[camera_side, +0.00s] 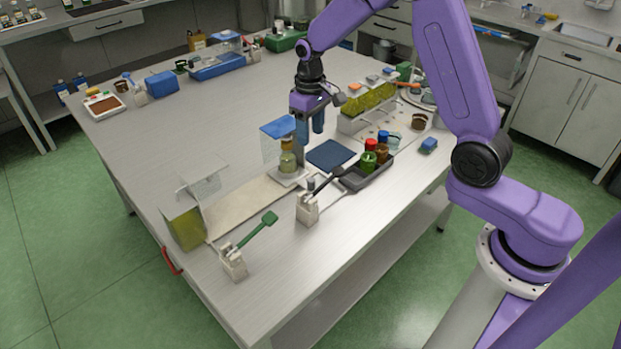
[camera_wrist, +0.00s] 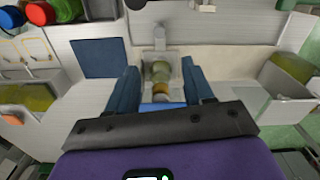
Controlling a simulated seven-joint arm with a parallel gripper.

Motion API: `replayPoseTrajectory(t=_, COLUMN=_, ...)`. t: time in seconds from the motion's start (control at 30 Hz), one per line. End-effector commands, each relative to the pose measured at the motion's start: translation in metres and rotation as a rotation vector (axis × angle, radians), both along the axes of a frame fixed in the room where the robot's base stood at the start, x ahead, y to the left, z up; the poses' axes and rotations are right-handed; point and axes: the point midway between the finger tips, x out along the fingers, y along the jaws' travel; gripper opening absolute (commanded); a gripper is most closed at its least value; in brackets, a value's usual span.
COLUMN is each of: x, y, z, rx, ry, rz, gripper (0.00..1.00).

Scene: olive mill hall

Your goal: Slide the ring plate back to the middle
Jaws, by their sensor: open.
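What appears to be the ring plate is a pale square plate (camera_side: 288,179) near the middle of the table. A small glass jar (camera_side: 287,161) with yellow-green contents stands upright on it, and a blue panel (camera_side: 278,127) is behind. In the wrist view the jar (camera_wrist: 161,70) shows between my fingers, with the plate's pale rim (camera_wrist: 146,58) around it. I cannot make out a ring clearly. My gripper (camera_side: 310,132) is open, fingers pointing down, above and right of the jar in the side view. Its fingers (camera_wrist: 160,84) hold nothing; contact with the plate cannot be told.
A dark blue mat (camera_side: 331,154) lies to the right, beside a dark tray (camera_side: 350,184) with capped bottles. Two holders with green and black tools stand in front.

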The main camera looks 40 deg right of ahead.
Motion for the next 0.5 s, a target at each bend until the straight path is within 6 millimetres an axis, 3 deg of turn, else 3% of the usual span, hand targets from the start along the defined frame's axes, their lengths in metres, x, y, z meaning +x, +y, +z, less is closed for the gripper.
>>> replayPoseTrajectory(t=0.5, x=-0.002, y=-0.001, z=-0.096, rx=0.0, ry=0.006, rz=-0.001, gripper=0.52)
